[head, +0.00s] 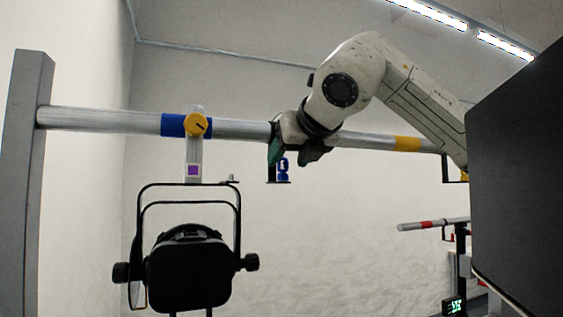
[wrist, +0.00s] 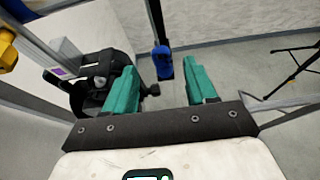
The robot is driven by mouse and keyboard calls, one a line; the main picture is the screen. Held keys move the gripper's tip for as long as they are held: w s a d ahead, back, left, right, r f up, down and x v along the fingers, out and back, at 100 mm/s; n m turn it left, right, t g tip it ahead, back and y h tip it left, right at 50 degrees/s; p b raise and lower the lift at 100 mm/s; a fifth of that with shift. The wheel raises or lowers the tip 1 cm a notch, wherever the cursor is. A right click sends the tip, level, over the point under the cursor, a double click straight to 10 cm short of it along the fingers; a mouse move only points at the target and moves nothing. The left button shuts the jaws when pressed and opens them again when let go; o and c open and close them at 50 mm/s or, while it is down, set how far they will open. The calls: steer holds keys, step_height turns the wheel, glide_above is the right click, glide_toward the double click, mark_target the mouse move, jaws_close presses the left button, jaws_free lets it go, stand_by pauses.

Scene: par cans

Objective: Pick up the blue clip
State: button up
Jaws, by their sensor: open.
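The blue clip (head: 283,168) hangs on a small black bracket just below the metal bar in the head view. It also shows in the wrist view (wrist: 162,61), beyond and between the two green fingertips, standing on the black holder. My gripper (head: 296,156) is in front of the bar, close to the clip. In the wrist view my gripper (wrist: 163,80) is open, with an empty gap between its fingers. The fingers do not touch the clip in that view.
A metal bar (head: 90,119) with a blue band and a yellow band runs across. A black par can (head: 188,268) hangs from it at left by a clamp with a yellow knob (head: 195,125). A tripod (wrist: 302,68) stands at right. A dark panel (head: 520,180) blocks the right side.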

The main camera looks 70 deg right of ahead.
mark_target(284, 165)
steer(key=p+x, duration=0.2)
steer(key=x, duration=0.2)
steer(key=shift+d+r+p, duration=0.15)
steer(key=shift+d+p, duration=0.05)
steer(key=shift+p, duration=0.1)
steer(key=shift+w+d+f, duration=0.25)
steer(key=shift+d+f, duration=0.05)
jaws_close()
